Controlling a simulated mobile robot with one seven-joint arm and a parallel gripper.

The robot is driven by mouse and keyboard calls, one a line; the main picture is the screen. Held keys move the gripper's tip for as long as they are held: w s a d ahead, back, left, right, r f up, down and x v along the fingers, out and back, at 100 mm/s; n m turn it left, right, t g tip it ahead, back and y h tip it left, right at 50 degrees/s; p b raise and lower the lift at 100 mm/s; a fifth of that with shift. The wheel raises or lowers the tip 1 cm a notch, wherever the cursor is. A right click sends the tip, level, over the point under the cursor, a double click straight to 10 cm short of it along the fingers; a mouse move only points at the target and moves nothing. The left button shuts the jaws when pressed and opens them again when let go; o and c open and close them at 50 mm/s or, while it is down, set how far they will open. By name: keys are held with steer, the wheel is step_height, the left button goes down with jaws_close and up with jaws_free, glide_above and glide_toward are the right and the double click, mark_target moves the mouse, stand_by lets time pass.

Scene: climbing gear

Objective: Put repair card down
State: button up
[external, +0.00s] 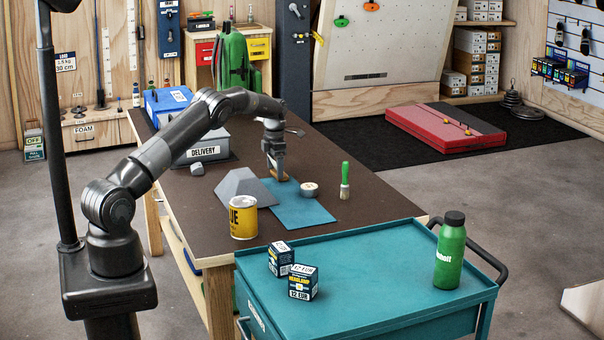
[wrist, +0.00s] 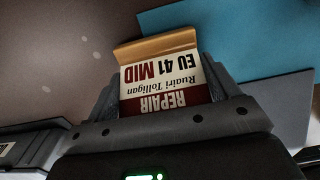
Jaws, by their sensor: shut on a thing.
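The repair card (wrist: 160,82) is a cream and dark red card with "REPAIR" and "EU 41 MID" on it, with a tan edge at its far end. My gripper (wrist: 165,90) is shut on it, one finger on each side, in the wrist view. In the external view my gripper (external: 275,172) points down over the brown workbench (external: 330,224), near the back edge of a blue mat (external: 303,207). The card is only a small tan patch there. I cannot tell whether it touches the surface.
A grey sheet (external: 243,187), a yellow glue tin (external: 243,217), a small round tin (external: 309,190) and a green-handled brush (external: 345,182) stand or lie around the blue mat. A DELIVERY box (external: 203,148) is behind left. A teal cart (external: 370,270) with small boxes and a green bottle (external: 450,255) is in front.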

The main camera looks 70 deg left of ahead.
steer(key=shift+f, duration=0.1)
steer(key=o, duration=0.9)
step_height(320, 180, up, 12)
steer(key=shift+r, duration=0.2)
